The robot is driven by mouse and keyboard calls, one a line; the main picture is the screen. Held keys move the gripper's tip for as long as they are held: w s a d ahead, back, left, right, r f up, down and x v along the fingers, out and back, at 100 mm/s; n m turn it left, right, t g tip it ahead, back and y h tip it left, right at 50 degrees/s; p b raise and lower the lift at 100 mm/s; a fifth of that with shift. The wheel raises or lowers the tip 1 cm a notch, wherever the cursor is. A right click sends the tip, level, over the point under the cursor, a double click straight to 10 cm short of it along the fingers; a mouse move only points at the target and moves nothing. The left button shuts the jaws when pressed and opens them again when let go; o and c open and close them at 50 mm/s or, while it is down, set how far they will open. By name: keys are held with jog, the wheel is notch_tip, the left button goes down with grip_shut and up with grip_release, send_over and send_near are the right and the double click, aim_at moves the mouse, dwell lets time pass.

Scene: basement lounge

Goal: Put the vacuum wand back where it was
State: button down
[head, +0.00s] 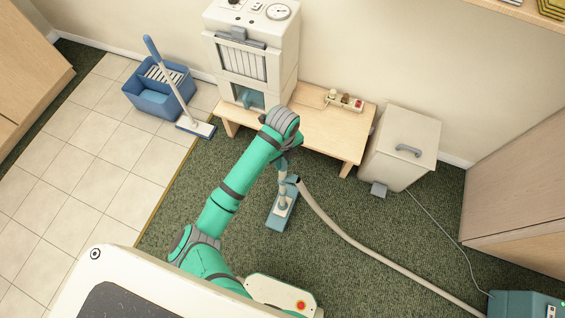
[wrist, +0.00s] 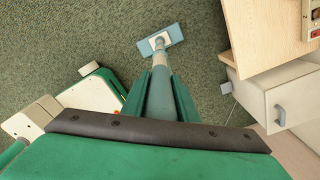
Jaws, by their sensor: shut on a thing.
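The vacuum wand (head: 283,190) stands on the green carpet, nearly upright, with a flat blue-and-white floor head (head: 281,212) at its foot. A beige hose (head: 345,235) runs from its upper part to the teal vacuum body (head: 525,304) at the lower right. My gripper (wrist: 160,78) is shut on the wand. The wrist view shows the grey wand tube (wrist: 161,98) between the two green fingers, with the floor head (wrist: 174,35) beyond them. In the head view my arm hides the wand's top and most of the gripper.
A mop (head: 168,75) and blue bucket (head: 155,103) are on the tiles.

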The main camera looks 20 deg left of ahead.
jog(key=shift+w+a+f, duration=0.2)
jog(key=shift+w+f, duration=0.25)
jog(key=shift+f, duration=1.5)
jog(key=c, duration=1.4)
grip_release()
jog(key=shift+f, duration=0.15)
